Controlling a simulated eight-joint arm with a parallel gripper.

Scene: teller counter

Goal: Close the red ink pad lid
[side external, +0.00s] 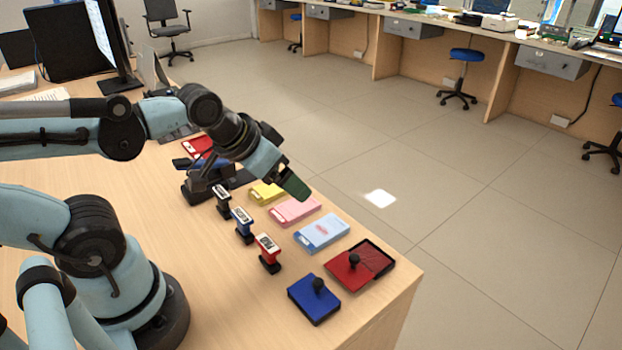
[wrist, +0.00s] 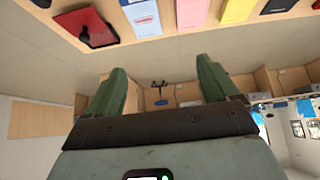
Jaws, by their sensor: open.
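The red ink pad (side external: 378,258) lies near the right corner of the counter (side external: 220,310), its dark-rimmed tray showing a red surface. Its red lid (side external: 345,274), with a black knob, lies at the tray's left side and does not cover the whole tray; I cannot tell how they join. In the wrist view my gripper (wrist: 162,80) is open and empty.
A closed blue ink pad (side external: 313,299) with a black knob stands left of the red one. A light blue pack (side external: 322,232), a pink pack (side external: 295,211) and a yellow pack (side external: 262,193) lie behind. Stamps (side external: 268,253) stand beside them. The counter edge is close to the red pad.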

